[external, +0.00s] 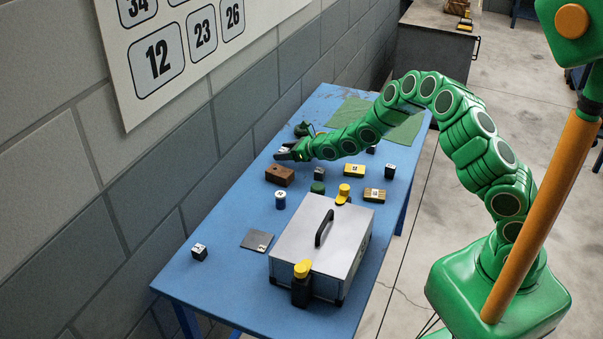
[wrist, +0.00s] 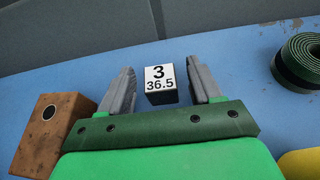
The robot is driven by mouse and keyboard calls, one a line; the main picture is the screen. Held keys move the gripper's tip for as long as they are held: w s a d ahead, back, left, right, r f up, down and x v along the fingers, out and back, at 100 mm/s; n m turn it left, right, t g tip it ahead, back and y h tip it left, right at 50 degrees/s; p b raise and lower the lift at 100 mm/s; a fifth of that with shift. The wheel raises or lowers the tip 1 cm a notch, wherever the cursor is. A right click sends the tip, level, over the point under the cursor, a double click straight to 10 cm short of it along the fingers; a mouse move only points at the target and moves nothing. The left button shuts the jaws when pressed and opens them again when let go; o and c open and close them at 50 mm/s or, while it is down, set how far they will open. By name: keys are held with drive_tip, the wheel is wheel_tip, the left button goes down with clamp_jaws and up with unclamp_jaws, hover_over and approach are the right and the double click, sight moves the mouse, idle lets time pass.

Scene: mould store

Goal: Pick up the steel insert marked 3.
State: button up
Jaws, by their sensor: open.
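The steel insert marked 3 (wrist: 161,85) is a small dark block with a white top reading "3" over "36.5". It sits on the blue table (wrist: 235,60) in the wrist view. My gripper (wrist: 161,66) is open, with one grey finger on each side of the insert. There are visible gaps on both sides, and I cannot tell the fingers' height above the table. In the external view my gripper (external: 284,152) is low over the far left side of the table, near the wall, and largely hides the insert.
A brown block (wrist: 49,134) stands close left of my gripper. A green roll (wrist: 302,62) lies to the right. A lidded grey box (external: 297,238), a blue cylinder (external: 280,200) and several other small blocks occupy the nearer table. A wall runs along the table's left side.

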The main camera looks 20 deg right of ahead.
sight(285, 150)
clamp_jaws()
idle(0.4)
drive_tip(key=shift+r, duration=0.55)
wheel_tip(285, 150, up, 2)
drive_tip(key=shift+r, duration=0.15)
drive_tip(key=s+d+r, duration=0.2)
drive_tip(key=s+r, duration=0.2)
drive_tip(key=s, duration=0.2)
drive_tip(key=s+d+r, duration=0.3)
drive_tip(key=s+r, duration=0.2)
drive_tip(key=s, duration=0.1)
drive_tip(key=shift+s+d+r, duration=0.3)
drive_tip(key=shift+d, duration=0.05)
